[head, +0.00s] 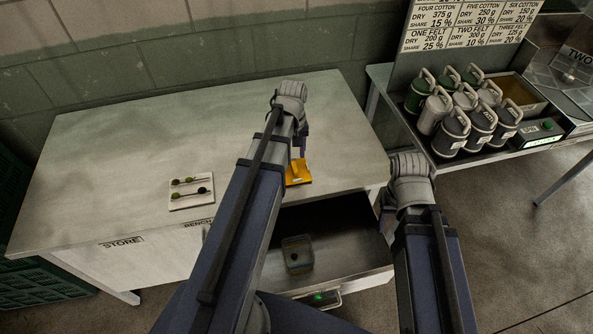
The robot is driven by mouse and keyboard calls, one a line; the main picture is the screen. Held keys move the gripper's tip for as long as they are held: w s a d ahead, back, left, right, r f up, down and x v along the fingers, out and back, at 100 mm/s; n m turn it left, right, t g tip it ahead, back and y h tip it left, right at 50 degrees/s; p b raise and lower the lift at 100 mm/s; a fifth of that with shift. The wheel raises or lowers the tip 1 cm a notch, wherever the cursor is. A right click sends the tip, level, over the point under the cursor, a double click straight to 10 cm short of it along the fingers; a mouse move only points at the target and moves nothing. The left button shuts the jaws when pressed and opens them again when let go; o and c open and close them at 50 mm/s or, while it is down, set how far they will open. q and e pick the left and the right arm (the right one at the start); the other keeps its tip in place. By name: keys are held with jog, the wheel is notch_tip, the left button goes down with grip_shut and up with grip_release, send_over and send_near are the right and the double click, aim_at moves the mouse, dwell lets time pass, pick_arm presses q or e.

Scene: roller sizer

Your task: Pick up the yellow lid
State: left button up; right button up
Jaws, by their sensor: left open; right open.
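The yellow lid (299,174) lies flat on the pale bench top (130,140), near its front edge, with a small raised handle on it. My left arm reaches across the bench and partly hides the lid's left side. My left gripper (299,154) points down just above and behind the lid, open; I cannot tell whether it touches the handle. My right gripper (383,222) is open and mostly hidden by its own arm, near the right end of the open drawer, away from the lid.
An open drawer (345,225) below the bench top holds a small clear container (297,254). A white plate (191,192) with small dark and green knobs lies left on the bench. Several handled canisters (452,134) stand on the side table at right. The bench's left half is mostly clear.

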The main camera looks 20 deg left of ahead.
aim_at(294, 166)
pick_arm(q)
jog(key=shift+w+f+b, duration=0.2)
jog(key=shift+f+b, duration=1.4)
jog(key=shift+f, duration=0.2)
jog(key=shift+w+f+b, duration=0.2)
jog(key=shift+f+b, duration=1.4)
jog(key=shift+f, duration=0.2)
jog(key=shift+r, duration=0.1)
grip_shut()
